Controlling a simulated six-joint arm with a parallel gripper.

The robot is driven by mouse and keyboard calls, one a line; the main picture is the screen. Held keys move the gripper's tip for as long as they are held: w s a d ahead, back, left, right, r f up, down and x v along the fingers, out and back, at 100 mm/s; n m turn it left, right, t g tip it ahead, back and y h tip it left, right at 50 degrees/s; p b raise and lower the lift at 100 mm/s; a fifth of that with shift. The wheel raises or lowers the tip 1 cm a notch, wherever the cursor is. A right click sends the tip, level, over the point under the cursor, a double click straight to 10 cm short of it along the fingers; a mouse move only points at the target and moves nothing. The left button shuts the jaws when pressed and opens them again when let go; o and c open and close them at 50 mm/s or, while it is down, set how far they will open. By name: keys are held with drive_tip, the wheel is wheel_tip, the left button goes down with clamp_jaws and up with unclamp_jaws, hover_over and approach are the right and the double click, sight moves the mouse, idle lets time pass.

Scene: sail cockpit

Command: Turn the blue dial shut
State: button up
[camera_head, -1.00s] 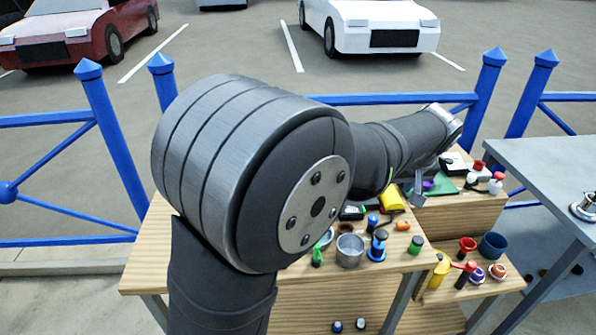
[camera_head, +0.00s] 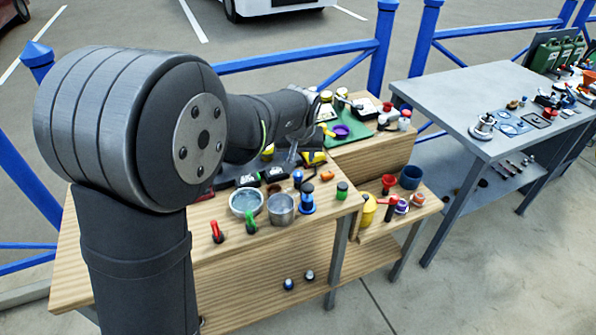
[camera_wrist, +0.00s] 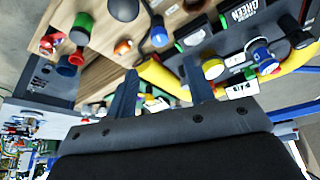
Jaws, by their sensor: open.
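Several blue parts show, and I cannot tell for sure which one is the blue dial. A blue-based knob with a dark top (camera_head: 307,198) stands at the bench's right front corner. A small blue knob (camera_head: 289,284) sits on the bench's front face. In the wrist view, one blue knob (camera_wrist: 158,36) is above the fingers and a blue cap with a pale ring (camera_wrist: 263,58) is to the right. My gripper (camera_wrist: 161,74) is open, with nothing held between its two dark fingers. In the head view my gripper (camera_head: 293,155) is over the back of the bench, partly hidden.
A metal cup (camera_head: 281,210), a round bowl (camera_head: 246,203) and red and green handles crowd the bench front. A yellow piece (camera_wrist: 160,77) lies beyond my fingertips. A lower shelf at right holds a blue cup (camera_head: 411,177). A grey table (camera_head: 455,105) stands further right.

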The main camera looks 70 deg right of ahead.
sight(298, 173)
drive_tip(key=x, duration=1)
drive_tip(key=shift+d+f, duration=0.2)
drive_tip(key=c, duration=1)
drive_tip(key=shift+w+m, duration=0.1)
drive_tip(key=shift+m, duration=0.2)
drive_tip(key=m+g, duration=0.1)
drive_tip(key=m, duration=0.1)
drive_tip(key=shift+w+m, duration=0.1)
drive_tip(key=shift+m, duration=0.3)
drive_tip(key=m+g, duration=0.2)
drive_tip(key=m, duration=0.2)
drive_tip(key=shift+w, duration=0.1)
drive_tip(key=m+g, duration=0.1)
drive_tip(key=m, duration=0.2)
drive_tip(key=m+g+y, duration=0.1)
drive_tip(key=m, duration=0.3)
drive_tip(key=shift+w, duration=0.15)
drive_tip(key=shift+m, duration=0.3)
